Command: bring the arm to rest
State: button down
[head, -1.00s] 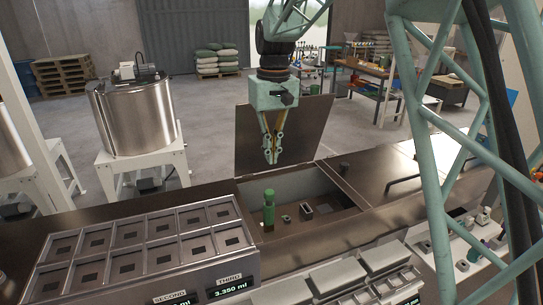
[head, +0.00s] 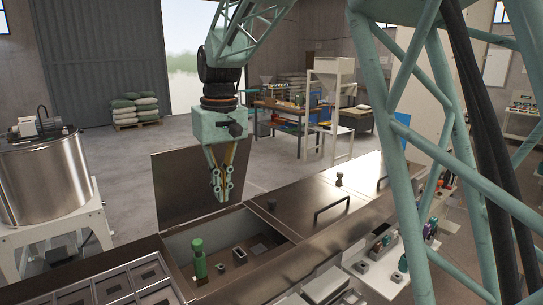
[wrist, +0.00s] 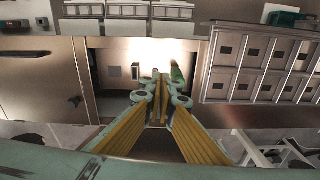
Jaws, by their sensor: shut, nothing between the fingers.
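My gripper (head: 222,190) hangs pointing down above the open compartment (head: 262,262) in the dark worktop. Its fingers are together with nothing between them. In the wrist view my gripper (wrist: 160,82) also shows its fingertips closed over the compartment. A green cylinder with a rounded cap (head: 199,258) stands upright in the left part of the compartment, below and left of the gripper and apart from it. It is partly hidden behind a finger in the wrist view (wrist: 177,73).
The raised lid (head: 185,185) stands open behind the compartment, close to my gripper. A steel tank (head: 45,180) on a white stand is at left. A divided tray (head: 110,288) lies at front left. A closed lid with a handle (head: 332,205) is to the right.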

jog(key=s+d+r+m+t+b, duration=0.1)
jog(key=s+d+r+m+b, duration=0.15)
jog(key=s+d, duration=0.7)
jog(key=s+d+r+m+t+b, duration=0.1)
jog(key=s+d+r+b, duration=0.15)
jog(key=s+d, duration=0.75)
jog(key=s+d+f+m+b, duration=0.1)
jog(key=s+d+f, duration=0.2)
jog(key=s+d, duration=0.2)
jog(key=s+d+f+m+t+b, duration=0.1)
jog(key=s+d+f, duration=0.3)
jog(key=s, duration=0.6)
jog(key=s+d+f+m+b, duration=0.1)
jog(key=s+d+f+b, duration=0.1)
jog(key=s+d+f, duration=0.2)
jog(key=s+d, duration=0.2)
jog(key=s, duration=0.2)
jog(key=shift+d+h+b, duration=0.15)
jog(key=shift+h+b, duration=0.15)
